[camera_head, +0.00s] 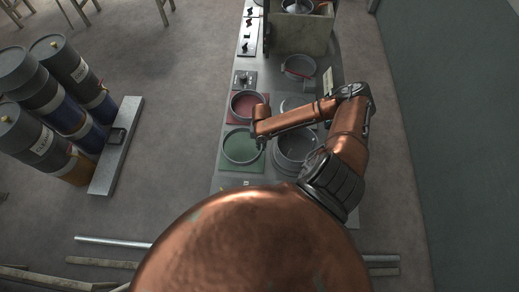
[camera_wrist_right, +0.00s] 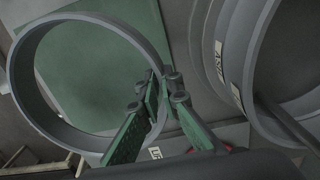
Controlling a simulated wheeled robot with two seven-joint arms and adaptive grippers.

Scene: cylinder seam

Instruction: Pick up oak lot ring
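A thin-walled grey ring (camera_wrist_right: 28,92) shows large in the right wrist view. In the head view it lies at the green square (camera_head: 229,164); I read no oak label on it. My right gripper (camera_wrist_right: 159,82) has one finger on each side of the ring's near wall. The tips are close together and look shut on that wall. In the head view the right gripper (camera_head: 259,140) is at the ring's upper right rim. I cannot tell whether the ring is lifted. My left gripper is not in view.
A red square (camera_head: 263,98) with another ring is just beyond. A round pot-like ring (camera_head: 296,147) stands right of the green square; labelled round walls (camera_wrist_right: 238,60) show close to the gripper. Drums (camera_head: 72,77) stand at left. A wall (camera_head: 448,100) bounds the right.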

